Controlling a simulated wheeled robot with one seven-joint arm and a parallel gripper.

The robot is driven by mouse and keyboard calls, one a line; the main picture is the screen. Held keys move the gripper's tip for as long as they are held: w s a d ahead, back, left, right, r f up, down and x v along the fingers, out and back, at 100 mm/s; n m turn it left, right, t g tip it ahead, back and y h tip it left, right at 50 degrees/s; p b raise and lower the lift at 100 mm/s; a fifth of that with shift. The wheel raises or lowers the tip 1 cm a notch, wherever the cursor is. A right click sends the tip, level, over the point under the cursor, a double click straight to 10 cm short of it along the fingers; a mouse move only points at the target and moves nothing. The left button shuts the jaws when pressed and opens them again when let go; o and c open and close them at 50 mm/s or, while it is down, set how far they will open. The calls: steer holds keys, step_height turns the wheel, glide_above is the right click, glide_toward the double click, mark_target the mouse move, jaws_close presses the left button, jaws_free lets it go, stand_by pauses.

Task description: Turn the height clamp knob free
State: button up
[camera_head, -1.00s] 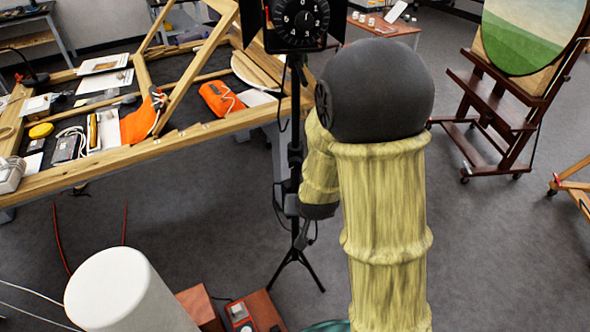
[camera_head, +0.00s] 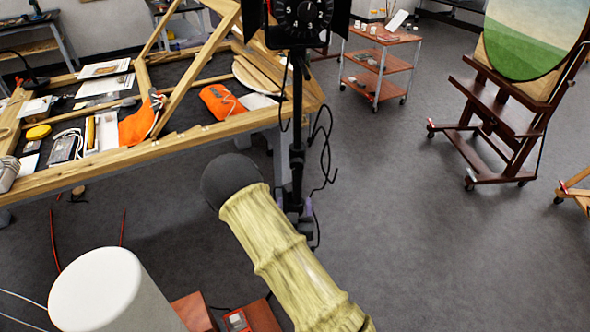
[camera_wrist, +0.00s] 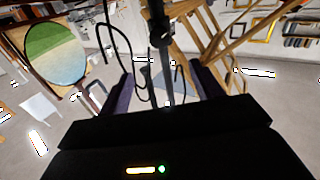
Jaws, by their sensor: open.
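A black stand (camera_head: 298,115) rises in front of the wooden frame table, with a dark numbered dial unit (camera_head: 303,14) on top. In the wrist view, its pole (camera_wrist: 168,75) runs down between the two purple fingers of my gripper (camera_wrist: 163,88). A dark clamp with a knob-like lump (camera_wrist: 160,38) sits on the pole, beyond the fingertips in that picture. My gripper is open, with the fingers apart on either side of the pole. I cannot tell whether a finger touches anything.
Black cables (camera_head: 325,150) loop beside the stand. The wooden frame table (camera_head: 170,148) holds tools and orange cloths at left. A white cylinder (camera_head: 100,290) stands at front left. An easel with a painting (camera_head: 500,110) and a shelved trolley (camera_head: 378,68) stand at right. Grey floor between is clear.

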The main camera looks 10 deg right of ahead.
steer(key=p, duration=0.4)
glide_toward(297, 167)
steer(key=x, duration=1)
steer(key=shift+w+f, duration=0.1)
